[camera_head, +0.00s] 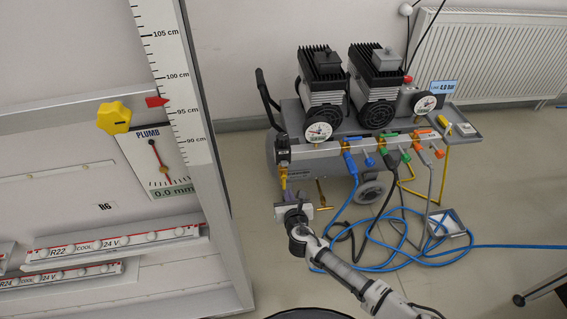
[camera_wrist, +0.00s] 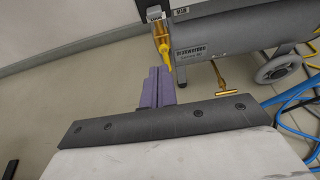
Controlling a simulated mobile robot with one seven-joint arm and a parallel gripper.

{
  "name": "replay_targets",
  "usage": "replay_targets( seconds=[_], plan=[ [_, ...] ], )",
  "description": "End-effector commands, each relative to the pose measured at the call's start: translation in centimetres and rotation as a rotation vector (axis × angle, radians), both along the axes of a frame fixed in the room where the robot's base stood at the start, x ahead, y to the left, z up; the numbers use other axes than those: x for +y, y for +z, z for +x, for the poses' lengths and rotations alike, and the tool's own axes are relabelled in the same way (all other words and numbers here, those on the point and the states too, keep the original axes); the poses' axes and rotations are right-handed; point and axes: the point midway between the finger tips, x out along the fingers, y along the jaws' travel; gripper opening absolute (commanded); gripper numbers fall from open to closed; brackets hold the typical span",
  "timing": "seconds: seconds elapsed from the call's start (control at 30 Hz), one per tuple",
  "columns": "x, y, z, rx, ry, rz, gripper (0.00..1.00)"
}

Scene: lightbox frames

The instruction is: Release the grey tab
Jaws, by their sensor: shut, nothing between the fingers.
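My gripper (camera_head: 293,197) is in front of the left end of the compressor (camera_head: 320,160), low down. In the wrist view its two purple fingers (camera_wrist: 159,78) are together with nothing between them. Just beyond the tips hangs a brass and yellow fitting (camera_wrist: 162,42), also seen in the head view (camera_head: 283,178), under a black unit (camera_head: 282,150). A small pale grey piece (camera_wrist: 154,13) sits at the top of this fitting. I cannot tell whether it is the grey tab. The fingers appear apart from the fitting.
Blue (camera_head: 348,148), green (camera_head: 384,142) and orange (camera_head: 424,134) couplings line the manifold. Hoses (camera_head: 375,250) lie coiled on the floor right of my arm. A brass T-handle (camera_wrist: 220,80) hangs below the tank. A rack frame (camera_head: 215,180) stands at left.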

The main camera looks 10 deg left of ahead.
Motion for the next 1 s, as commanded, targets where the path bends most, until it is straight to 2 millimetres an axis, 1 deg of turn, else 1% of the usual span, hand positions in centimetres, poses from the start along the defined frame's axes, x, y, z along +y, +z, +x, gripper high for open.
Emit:
replay_targets(
  seconds=[0.2,0.57,0.67,0.77,1.0],
  plan=[
    [-0.4,-0.3,0.0,0.000,-0.004,-0.011,0.00],
    [-0.2,-0.4,0.2,0.000,-0.004,-0.011,0.00],
    [0.1,-0.8,1.0,0.000,-0.003,-0.011,0.00],
    [0.8,-1.4,2.3,0.001,-0.002,-0.010,0.00],
    [2.5,-3.0,6.3,0.000,-0.002,-0.011,0.00]
  ],
)
